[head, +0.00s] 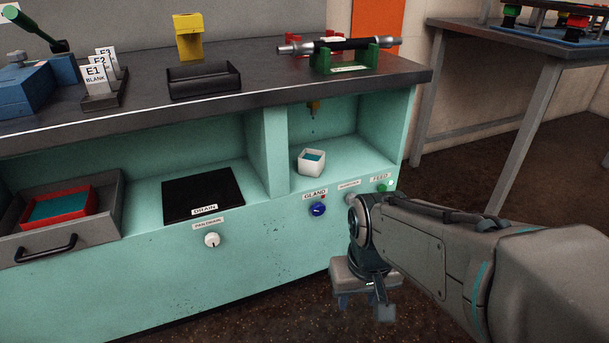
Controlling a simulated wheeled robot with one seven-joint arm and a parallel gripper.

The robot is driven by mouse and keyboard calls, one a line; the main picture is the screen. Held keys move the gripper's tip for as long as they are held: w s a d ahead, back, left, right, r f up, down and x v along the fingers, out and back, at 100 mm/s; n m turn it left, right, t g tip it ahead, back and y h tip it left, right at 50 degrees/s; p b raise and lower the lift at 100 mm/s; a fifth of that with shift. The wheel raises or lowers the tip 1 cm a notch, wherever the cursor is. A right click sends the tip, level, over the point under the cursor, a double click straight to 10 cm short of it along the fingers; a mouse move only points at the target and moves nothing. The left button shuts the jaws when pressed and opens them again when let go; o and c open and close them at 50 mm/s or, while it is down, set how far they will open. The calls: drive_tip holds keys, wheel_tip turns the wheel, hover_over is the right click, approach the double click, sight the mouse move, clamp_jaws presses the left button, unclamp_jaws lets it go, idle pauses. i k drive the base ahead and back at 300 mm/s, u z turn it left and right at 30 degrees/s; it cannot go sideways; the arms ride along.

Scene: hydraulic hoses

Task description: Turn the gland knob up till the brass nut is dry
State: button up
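The gland knob (317,209) is a round blue knob on the teal cabinet front, under the label GLAND (315,195). A small brass-coloured fitting (313,105), likely the brass nut, hangs under the worktop in the right-hand bay. Small dark specks below it look like drips. A white cup (311,168) with teal liquid stands beneath it on the bay floor. My gripper (365,302) hangs low in front of the cabinet, below and right of the knob and apart from it. I see nothing held, but its finger opening is unclear.
A white pan drain knob (212,240) and a green feed knob (383,187) sit on the same front. A black drain plate (203,195) and a drawer with a red tray (58,207) lie left. My arm covers the lower right. A table (500,45) stands behind right.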

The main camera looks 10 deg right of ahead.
sight(317, 208)
drive_tip(key=u, duration=1.8)
drive_tip(key=i, duration=0.8)
drive_tip(key=z, duration=1.95)
